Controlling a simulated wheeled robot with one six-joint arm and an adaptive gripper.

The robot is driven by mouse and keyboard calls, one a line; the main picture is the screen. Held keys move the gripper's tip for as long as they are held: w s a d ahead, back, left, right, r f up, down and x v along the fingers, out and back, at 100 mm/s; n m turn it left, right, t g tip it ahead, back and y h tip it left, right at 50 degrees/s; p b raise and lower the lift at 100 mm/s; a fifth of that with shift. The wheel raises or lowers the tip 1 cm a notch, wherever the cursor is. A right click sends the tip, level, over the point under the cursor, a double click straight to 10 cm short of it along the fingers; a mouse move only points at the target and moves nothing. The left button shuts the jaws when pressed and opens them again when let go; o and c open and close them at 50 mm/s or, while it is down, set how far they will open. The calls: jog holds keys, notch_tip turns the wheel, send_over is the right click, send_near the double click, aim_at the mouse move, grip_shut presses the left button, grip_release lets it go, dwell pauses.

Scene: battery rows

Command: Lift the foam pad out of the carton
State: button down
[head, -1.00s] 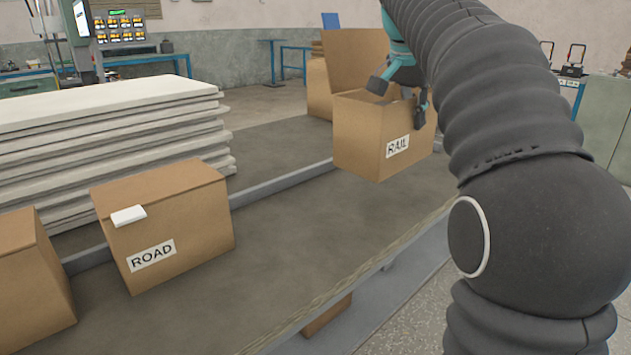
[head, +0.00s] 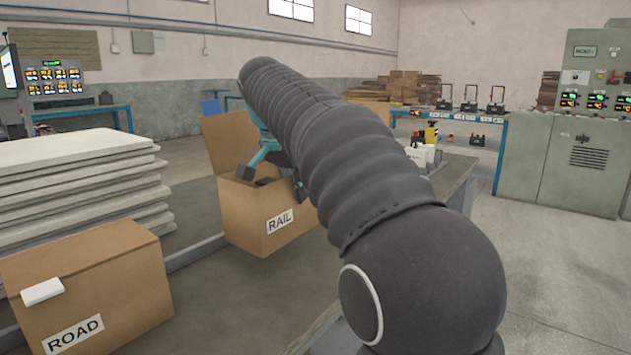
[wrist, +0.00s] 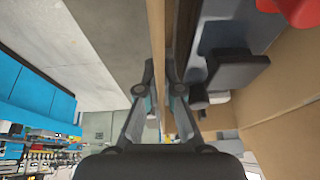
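The carton labelled RAIL (head: 245,213) stands upright with its top open and one flap raised at the back. My gripper (head: 273,180) is at its opening, pointing down, partly hidden by my arm. Its fingers look spread in the head view. In the wrist view, the gripper (wrist: 160,75) has its fingertips on either side of a brown carton edge (wrist: 156,30), with a narrow gap; I cannot tell whether they touch it. Dark grey pieces (wrist: 235,70) and a red part (wrist: 296,10) show inside. I cannot tell which, if any, is the foam pad.
A closed carton labelled ROAD (head: 120,285) with a small white block (head: 42,291) stands at the front left. A stack of pale boards (head: 70,185) lies behind it. A blue-edged workbench (head: 470,118) and a grey cabinet (head: 575,165) stand at the back right. Floor at right is clear.

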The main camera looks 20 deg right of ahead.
aim_at(292, 211)
jog(key=shift+w+a+f, duration=0.1)
jog(key=shift+a+f, duration=0.2)
jog(key=shift+a, duration=0.2)
jog(key=shift+f+b, duration=0.5)
jog(key=shift+f, duration=1.35)
jog(key=c, duration=1.8)
grip_release()
jog(key=shift+f, duration=0.2)
jog(key=o, duration=0.4)
jog(key=shift+o, duration=0.4)
jog(key=shift+r, duration=0.1)
jog(key=p+v, duration=0.2)
jog(key=v, duration=1)
